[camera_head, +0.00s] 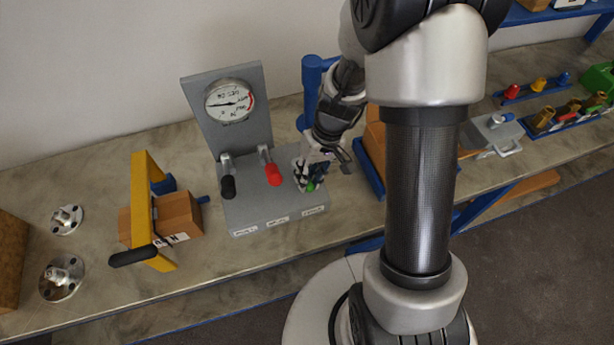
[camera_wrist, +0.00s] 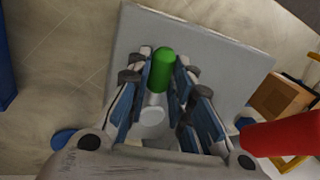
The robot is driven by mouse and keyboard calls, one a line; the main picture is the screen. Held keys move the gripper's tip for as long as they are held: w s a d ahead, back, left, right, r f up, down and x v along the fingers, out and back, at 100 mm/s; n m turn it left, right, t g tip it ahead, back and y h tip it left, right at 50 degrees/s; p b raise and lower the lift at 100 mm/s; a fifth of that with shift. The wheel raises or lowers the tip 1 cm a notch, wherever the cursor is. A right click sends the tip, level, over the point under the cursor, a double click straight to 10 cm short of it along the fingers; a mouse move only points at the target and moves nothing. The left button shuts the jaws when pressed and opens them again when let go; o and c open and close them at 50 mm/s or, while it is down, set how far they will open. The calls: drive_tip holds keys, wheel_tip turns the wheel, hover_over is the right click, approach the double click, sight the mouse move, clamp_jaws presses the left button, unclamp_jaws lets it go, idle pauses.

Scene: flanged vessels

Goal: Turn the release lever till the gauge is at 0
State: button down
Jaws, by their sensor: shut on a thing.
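A grey panel unit (camera_head: 252,215) stands on the bench with a round white gauge (camera_head: 229,101) on its upright back plate. The gauge needle points to the left; its numbers are too small to read. Three levers stand in a row: black (camera_head: 228,187) at left, red (camera_head: 273,174) in the middle, green (camera_head: 311,186) at right. The small labels on the front are not legible, so I cannot tell which is named release. My gripper (camera_head: 312,172) is shut on the green lever. In the wrist view the green grip (camera_wrist: 162,70) sits between the fingers, with the red lever (camera_wrist: 285,134) at right.
A yellow frame with a black handle (camera_head: 133,256) and a cardboard box (camera_head: 179,215) stand left of the panel. Two metal flanges (camera_head: 62,276) lie further left. A blue tray with a box (camera_head: 368,165) is close right of my gripper. Bare bench lies before the panel.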

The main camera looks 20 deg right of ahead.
drive_tip(key=n, duration=0.1)
drive_tip(key=d+n+b, duration=0.1)
drive_tip(key=n, duration=0.1)
drive_tip(key=shift+w+d+g, duration=0.25)
drive_tip(key=shift+w+g, duration=0.1)
drive_tip(key=shift+g, duration=0.05)
drive_tip(key=n, duration=0.2)
drive_tip(key=w+d+n, duration=0.1)
drive_tip(key=n, duration=0.1)
drive_tip(key=shift+d+g+h, duration=0.2)
drive_tip(key=shift+g+h, duration=0.2)
drive_tip(key=n, duration=0.1)
drive_tip(key=w+d+n, duration=0.1)
drive_tip(key=n, duration=0.1)
drive_tip(key=shift+w+n+g+h, duration=0.2)
drive_tip(key=shift+n+g+h, duration=0.1)
drive_tip(key=shift+w+d+n+h+p, duration=0.2)
drive_tip(key=shift+w+n+p, duration=0.2)
drive_tip(key=shift+n, duration=0.45)
drive_tip(key=shift+w+d+n+h+p, duration=0.1)
drive_tip(key=shift+w+n+h+p, duration=0.2)
drive_tip(key=shift+n, duration=0.55)
drive_tip(key=shift+w, duration=0.15)
drive_tip(key=c, duration=1.4)
unclamp_jaws()
drive_tip(key=shift+r, duration=0.1)
drive_tip(key=v, duration=1.2)
drive_tip(key=shift+w, duration=0.1)
